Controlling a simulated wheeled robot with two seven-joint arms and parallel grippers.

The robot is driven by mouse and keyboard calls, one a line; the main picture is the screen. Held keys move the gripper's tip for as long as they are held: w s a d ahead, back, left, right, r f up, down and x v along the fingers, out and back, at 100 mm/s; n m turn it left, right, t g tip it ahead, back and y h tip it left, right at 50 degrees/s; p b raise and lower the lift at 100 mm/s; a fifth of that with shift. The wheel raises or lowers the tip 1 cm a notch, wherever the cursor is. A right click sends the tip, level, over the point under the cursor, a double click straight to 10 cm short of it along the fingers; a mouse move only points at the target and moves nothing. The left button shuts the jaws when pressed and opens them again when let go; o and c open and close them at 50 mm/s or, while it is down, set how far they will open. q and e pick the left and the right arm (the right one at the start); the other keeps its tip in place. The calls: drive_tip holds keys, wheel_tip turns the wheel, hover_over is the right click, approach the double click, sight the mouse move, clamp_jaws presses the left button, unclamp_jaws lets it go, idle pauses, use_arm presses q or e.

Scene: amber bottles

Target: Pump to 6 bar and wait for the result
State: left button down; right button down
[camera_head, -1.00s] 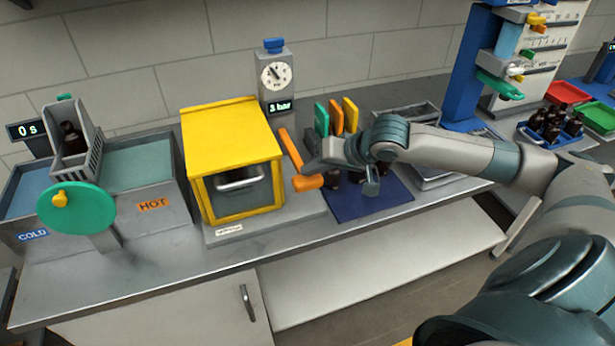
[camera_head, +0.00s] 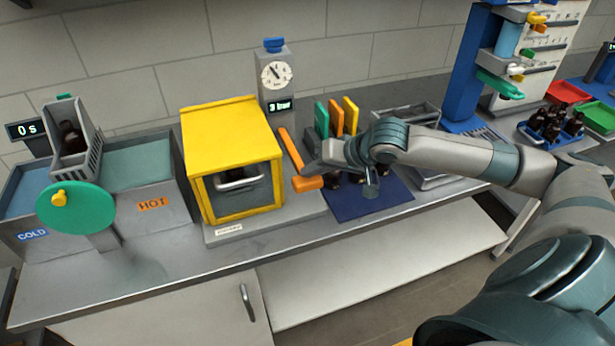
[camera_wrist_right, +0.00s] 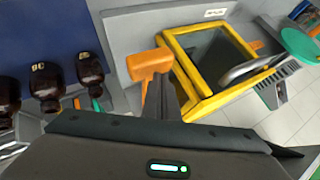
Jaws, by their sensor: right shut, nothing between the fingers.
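The pressure post with its dial (camera_head: 276,75) stands behind the yellow box (camera_head: 232,140); its display (camera_head: 279,107) seems to read 3 bar. The orange pump lever (camera_head: 290,150) slants down toward the front, with its handle (camera_head: 307,183) at the low end. My right gripper (camera_head: 322,168) is shut and empty beside the lever, close to the handle. In the right wrist view the orange handle (camera_wrist_right: 149,64) is just beyond the fingers; whether they touch it I cannot tell. The yellow box has a window and a grey door handle (camera_head: 238,181). My left gripper is out of view.
Dark bottles (camera_wrist_right: 44,82) stand by the blue mat (camera_head: 365,201), right of the lever. Green, orange and yellow upright plates (camera_head: 336,117) are behind. The hot and cold baths (camera_head: 137,162) with a green wheel (camera_head: 76,208) are at left. The counter's front strip is clear.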

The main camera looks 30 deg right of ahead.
sight(315, 182)
drive_tip(key=shift+f+b, duration=0.8)
drive_tip(key=shift+f, duration=1.6)
idle(2.3)
drive_tip(key=shift+r, duration=0.15)
idle(0.5)
drive_tip(key=shift+r+p, duration=3.05)
drive_tip(key=shift+p, duration=0.7)
wheel_tip(315, 182, up, 3)
drive_tip(key=p, duration=0.3)
drive_tip(key=shift+f, duration=0.1)
drive_tip(key=shift+r, duration=1.1)
